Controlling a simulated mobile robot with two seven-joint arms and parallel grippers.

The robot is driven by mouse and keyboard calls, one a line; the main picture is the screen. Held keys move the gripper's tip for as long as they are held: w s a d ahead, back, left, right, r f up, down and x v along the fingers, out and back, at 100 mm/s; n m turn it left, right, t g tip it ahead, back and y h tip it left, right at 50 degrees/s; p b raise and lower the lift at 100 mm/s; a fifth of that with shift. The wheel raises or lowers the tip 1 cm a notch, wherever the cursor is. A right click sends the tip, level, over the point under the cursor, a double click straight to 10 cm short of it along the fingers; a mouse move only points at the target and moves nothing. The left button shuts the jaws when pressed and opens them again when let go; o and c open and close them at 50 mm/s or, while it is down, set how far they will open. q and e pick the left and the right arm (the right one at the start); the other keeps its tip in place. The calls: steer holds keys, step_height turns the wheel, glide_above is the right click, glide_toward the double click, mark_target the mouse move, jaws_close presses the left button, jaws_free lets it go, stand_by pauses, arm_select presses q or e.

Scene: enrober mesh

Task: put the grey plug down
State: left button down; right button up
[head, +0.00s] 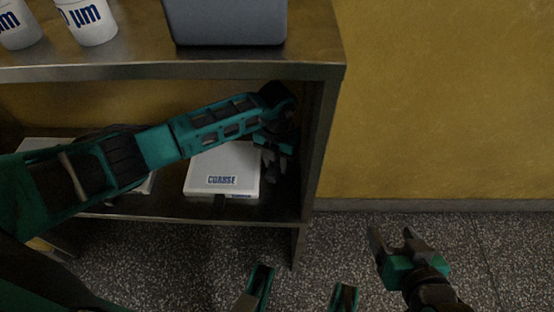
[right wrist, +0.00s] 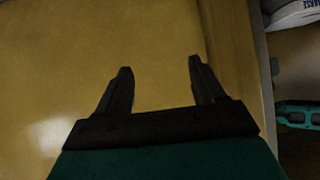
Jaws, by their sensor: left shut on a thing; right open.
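My left gripper (head: 274,160) reaches into the lower shelf bay and points down, just right of the white box labelled COARSE (head: 222,170). It is shut on the grey plug, which is small and dark here and hard to tell apart from the fingers. I cannot tell whether the plug touches the shelf or the box. My right gripper (head: 393,240) is open and empty, out in front of the yellow wall; its two spread fingers also show in the right wrist view (right wrist: 160,78).
The metal shelf unit (head: 180,72) has a side panel (head: 320,150) close right of my left gripper. Another white box (head: 45,145) lies further left on the lower shelf. White labelled tubs (head: 90,25) and a grey bin (head: 225,25) stand on top. Speckled floor (head: 490,260) is clear at right.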

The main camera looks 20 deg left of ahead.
mark_target(277, 163)
arm_select(q)
steer(key=c, duration=0.8)
jaws_free()
steer(key=shift+f, duration=0.1)
arm_select(e)
steer(key=shift+d, duration=0.1)
arm_select(q)
steer(key=shift+r, duration=0.2)
step_height(277, 163, up, 6)
steer(key=p, duration=0.2)
steer(key=shift+r+p, duration=0.2)
steer(key=shift+p, duration=0.2)
steer(key=shift+r, duration=0.55)
arm_select(e)
steer(key=shift+s+d+r, duration=0.2)
steer(key=shift+d+r, duration=0.25)
